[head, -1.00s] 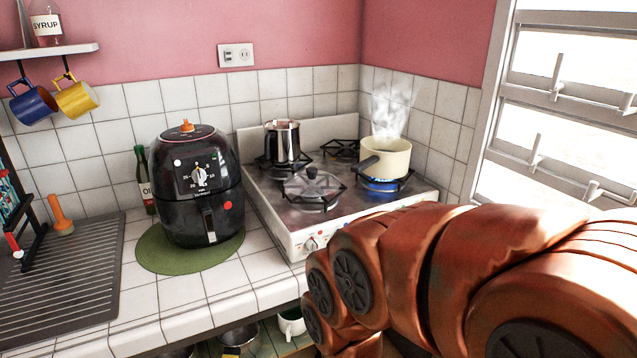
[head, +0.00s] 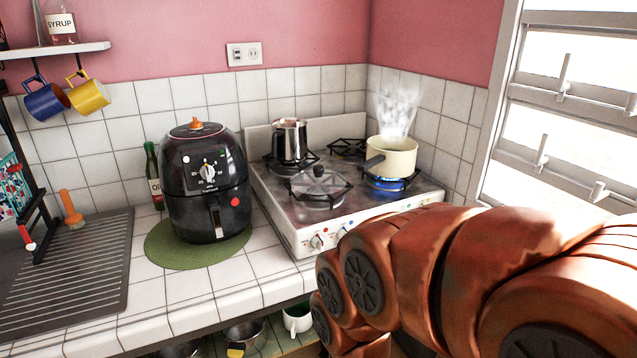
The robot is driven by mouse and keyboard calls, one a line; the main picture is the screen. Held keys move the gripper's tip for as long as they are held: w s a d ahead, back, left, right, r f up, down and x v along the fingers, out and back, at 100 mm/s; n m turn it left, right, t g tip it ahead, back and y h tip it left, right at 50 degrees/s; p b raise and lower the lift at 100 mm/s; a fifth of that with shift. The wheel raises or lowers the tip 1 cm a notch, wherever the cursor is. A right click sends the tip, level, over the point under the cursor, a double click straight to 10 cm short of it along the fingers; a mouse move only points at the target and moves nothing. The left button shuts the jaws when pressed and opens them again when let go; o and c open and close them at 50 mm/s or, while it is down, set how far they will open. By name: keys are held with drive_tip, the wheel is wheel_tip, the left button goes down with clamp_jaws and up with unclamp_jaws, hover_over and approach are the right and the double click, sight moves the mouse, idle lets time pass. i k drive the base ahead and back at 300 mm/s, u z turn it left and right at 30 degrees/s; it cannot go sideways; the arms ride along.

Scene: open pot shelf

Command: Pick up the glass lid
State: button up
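The glass lid (head: 318,183) lies on the front left burner of the stove (head: 285,213). It is clear, with a dark round knob on top. My arm reaches in from the right, in front of the stove, and bends down toward the lower middle of the picture. My gripper is out of the picture, so I cannot see whether it is open or shut. The lid is in plain view, and my arm shows apart from it.
A steaming cream pot (head: 391,157) sits over a lit blue flame. A steel pot (head: 289,142) stands on the back left burner. A black air fryer (head: 207,205) stands left of the stove on a green mat (head: 165,250). Shelf pots (head: 244,334) show below the counter.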

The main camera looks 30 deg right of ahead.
sight(317, 180)
drive_tip(key=k, duration=1.2)
drive_tip(key=u, duration=0.6)
drive_tip(key=i, duration=0.65)
drive_tip(key=u, duration=0.5)
drive_tip(key=i, duration=0.95)
drive_tip(key=z, duration=0.95)
drive_tip(key=i, duration=0.85)
drive_tip(key=z, duration=0.8)
